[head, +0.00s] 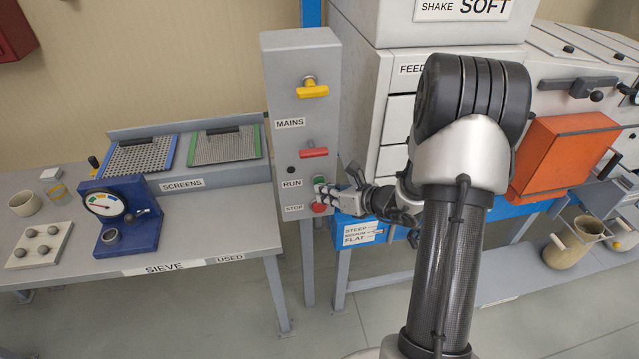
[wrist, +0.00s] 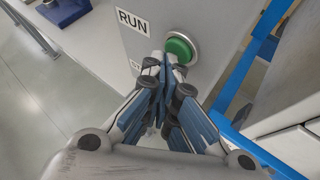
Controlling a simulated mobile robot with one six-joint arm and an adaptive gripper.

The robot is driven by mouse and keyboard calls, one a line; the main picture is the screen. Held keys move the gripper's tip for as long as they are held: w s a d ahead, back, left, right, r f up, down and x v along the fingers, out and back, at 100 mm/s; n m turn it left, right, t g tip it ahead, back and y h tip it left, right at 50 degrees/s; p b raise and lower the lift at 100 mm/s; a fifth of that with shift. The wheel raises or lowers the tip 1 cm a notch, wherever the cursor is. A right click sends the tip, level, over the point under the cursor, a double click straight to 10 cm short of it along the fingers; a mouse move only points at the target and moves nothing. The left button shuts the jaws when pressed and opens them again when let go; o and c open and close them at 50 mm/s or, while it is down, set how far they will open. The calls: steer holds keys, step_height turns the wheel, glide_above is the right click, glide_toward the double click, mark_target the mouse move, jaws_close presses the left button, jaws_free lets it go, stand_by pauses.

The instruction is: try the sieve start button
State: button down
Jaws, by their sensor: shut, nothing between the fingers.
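The green RUN button (head: 320,180) is on the front of a grey control box (head: 290,75), beside the RUN label. In the wrist view the round green button (wrist: 180,47) has a metal ring and sits just beyond my fingertips. My gripper (head: 322,190) is shut and empty, with its tips at the lower edge of the button. I cannot tell whether they touch it. A red STOP button (head: 318,207) is just below, partly behind my fingers. In the wrist view my gripper (wrist: 168,62) hides the STOP button and part of its label.
Above on the box are a yellow MAINS handle (head: 312,90) and a red handle (head: 313,153). Left is a sieve table (head: 200,225) with screens, a blue gauge press (head: 118,213) and a cup. A feeder machine (head: 380,100) stands close on the right.

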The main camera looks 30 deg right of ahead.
steer(key=shift+s+a, duration=0.15)
steer(key=shift+s, duration=0.4)
steer(key=s, duration=0.2)
steer(key=s+a+b, duration=0.1)
steer(key=s, duration=0.1)
steer(key=shift+s+a, duration=0.2)
steer(key=shift+s, duration=0.2)
